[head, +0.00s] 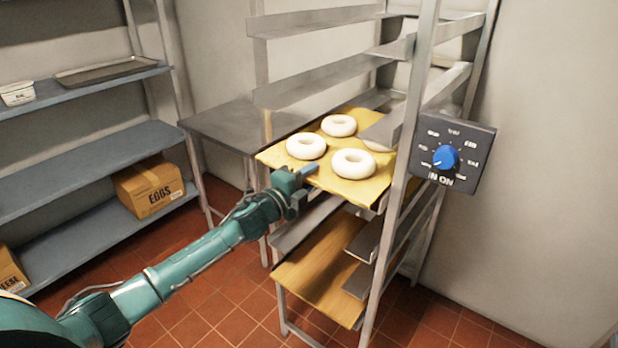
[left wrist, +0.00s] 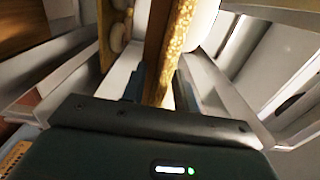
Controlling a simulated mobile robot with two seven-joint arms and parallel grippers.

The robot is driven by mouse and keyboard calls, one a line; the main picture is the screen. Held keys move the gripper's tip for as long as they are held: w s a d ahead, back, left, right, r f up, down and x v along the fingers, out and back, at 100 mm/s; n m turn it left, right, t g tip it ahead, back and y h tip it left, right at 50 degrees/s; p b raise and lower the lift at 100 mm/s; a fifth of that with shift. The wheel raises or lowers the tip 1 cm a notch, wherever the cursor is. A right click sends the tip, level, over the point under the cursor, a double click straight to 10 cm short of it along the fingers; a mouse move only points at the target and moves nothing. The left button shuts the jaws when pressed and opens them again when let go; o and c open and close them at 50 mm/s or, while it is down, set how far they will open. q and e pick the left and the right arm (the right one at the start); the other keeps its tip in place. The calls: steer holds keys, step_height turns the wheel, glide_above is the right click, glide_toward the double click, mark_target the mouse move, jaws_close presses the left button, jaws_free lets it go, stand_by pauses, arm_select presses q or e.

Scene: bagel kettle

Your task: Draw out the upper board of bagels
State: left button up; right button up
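The upper board (head: 346,189) is a yellow board on the metal rack, with several pale bagels (head: 353,163) on top. Its front edge juts slightly past the rack's front posts. My left gripper (head: 308,171) is at that front edge, one blue finger showing over the top. In the left wrist view the board (left wrist: 162,50) runs edge-on between my two fingers (left wrist: 158,88). Whether both fingers press on it is unclear. My right gripper is not in view.
The rack's front post (head: 398,185) stands right of the board, near a dial box (head: 455,152) with a blue knob. A steel table (head: 220,125) stands behind left. Shelves with an eggs carton (head: 150,187) are at left. Tiled floor is open in front.

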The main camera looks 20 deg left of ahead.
arm_select(q)
steer(key=shift+o, duration=1)
steer(key=shift+p+v, duration=0.4)
steer(key=shift+v, duration=0.75)
steer(key=shift+p+v, duration=0.4)
steer(key=shift+v, duration=1.6)
steer(key=shift+s+a, duration=0.1)
steer(key=shift+s, duration=0.3)
